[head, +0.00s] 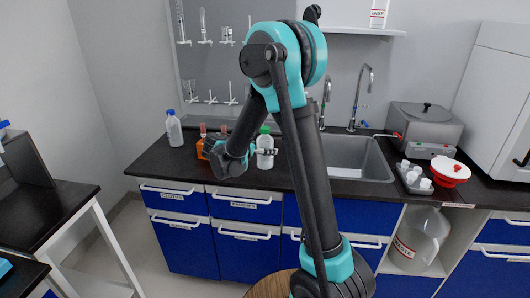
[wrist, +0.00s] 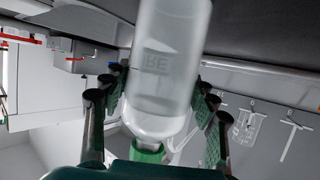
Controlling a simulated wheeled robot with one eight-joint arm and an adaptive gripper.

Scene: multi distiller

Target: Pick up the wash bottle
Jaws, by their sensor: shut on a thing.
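A translucent white wash bottle with a green cap (head: 265,154) is at the counter, left of the sink. My gripper (head: 262,152) reaches it from the left and is shut on its body. In the wrist view the bottle (wrist: 168,60) appears upside down, with its green cap at the bottom and faint lettering on its side. The fingers of my gripper (wrist: 160,100) lie on both sides of it. The bottle looks upright in the head view. I cannot tell whether its base touches the counter.
A blue-capped bottle (head: 174,129) stands further left. Orange bottles (head: 203,146) are partly hidden behind my gripper. The sink (head: 352,157) with tall taps is to the right. A pegged drying rack (head: 210,60) is on the back wall.

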